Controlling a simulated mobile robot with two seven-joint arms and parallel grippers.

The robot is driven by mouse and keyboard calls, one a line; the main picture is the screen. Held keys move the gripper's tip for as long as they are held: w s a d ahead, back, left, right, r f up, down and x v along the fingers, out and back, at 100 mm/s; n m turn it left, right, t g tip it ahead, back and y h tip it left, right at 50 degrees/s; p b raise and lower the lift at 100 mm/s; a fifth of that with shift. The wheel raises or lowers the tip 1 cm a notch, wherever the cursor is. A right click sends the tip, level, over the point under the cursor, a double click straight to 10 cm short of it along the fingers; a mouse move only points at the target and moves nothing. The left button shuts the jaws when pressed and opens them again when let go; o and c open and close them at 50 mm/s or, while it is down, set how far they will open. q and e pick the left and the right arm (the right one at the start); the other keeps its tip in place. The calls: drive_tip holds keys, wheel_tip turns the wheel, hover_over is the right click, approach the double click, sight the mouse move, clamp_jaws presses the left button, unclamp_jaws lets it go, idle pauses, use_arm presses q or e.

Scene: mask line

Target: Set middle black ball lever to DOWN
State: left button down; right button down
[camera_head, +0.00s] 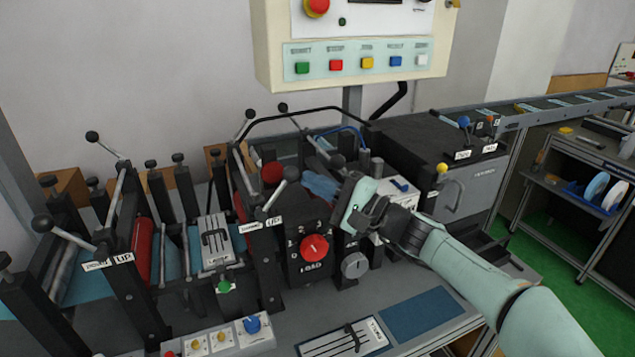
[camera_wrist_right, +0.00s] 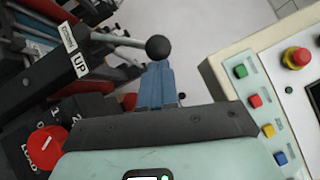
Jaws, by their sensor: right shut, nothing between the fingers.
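The middle black ball lever (camera_head: 291,174) angles upward in the head view, beside a plate (camera_head: 273,221) marked UP. Its ball (camera_wrist_right: 158,48) and metal rod show in the right wrist view, with the UP plate (camera_wrist_right: 80,65) at the rod's base. My right gripper (camera_head: 311,182) is shut and empty, its blue fingers just right of the ball in the head view. In the right wrist view the fingertips (camera_wrist_right: 157,66) reach right up to the ball; I cannot tell whether they touch it. My left gripper is not in view.
Another black ball lever (camera_head: 42,223) with an UP plate stands at the left. A red LOAD knob (camera_head: 314,247) sits below the middle lever. A control box (camera_head: 352,58) with coloured buttons hangs above. Black posts and rollers crowd the left side.

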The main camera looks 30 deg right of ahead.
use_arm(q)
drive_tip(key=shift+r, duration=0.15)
use_arm(e)
drive_tip(key=shift+r, duration=0.15)
